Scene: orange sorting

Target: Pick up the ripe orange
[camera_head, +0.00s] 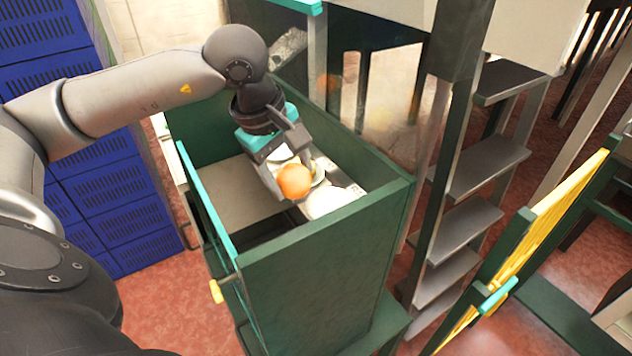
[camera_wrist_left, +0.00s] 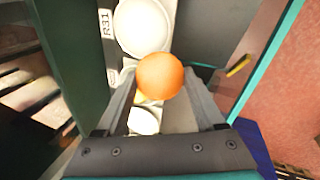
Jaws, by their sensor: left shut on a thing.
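The ripe orange (camera_head: 295,181) is a round orange fruit. My left gripper (camera_head: 283,178) is shut on it, inside the green sorting bin. In the left wrist view the orange (camera_wrist_left: 160,76) sits between the two fingertips of my left gripper (camera_wrist_left: 158,90). White cups (camera_head: 327,202) stand in a row along the bin's right side, below and beside the orange. In the left wrist view a white cup (camera_wrist_left: 142,26) lies just beyond the orange, and another shows between the fingers. I cannot tell how far the orange is above the cups. My right gripper is not in view.
The green bin's wall (camera_head: 315,265) surrounds the gripper, with a teal-edged side (camera_head: 208,205) at left. Blue crates (camera_head: 118,205) stand at the left. Metal steps (camera_head: 478,170) and a yellow slatted panel (camera_head: 535,245) stand at the right. Red floor shows between them.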

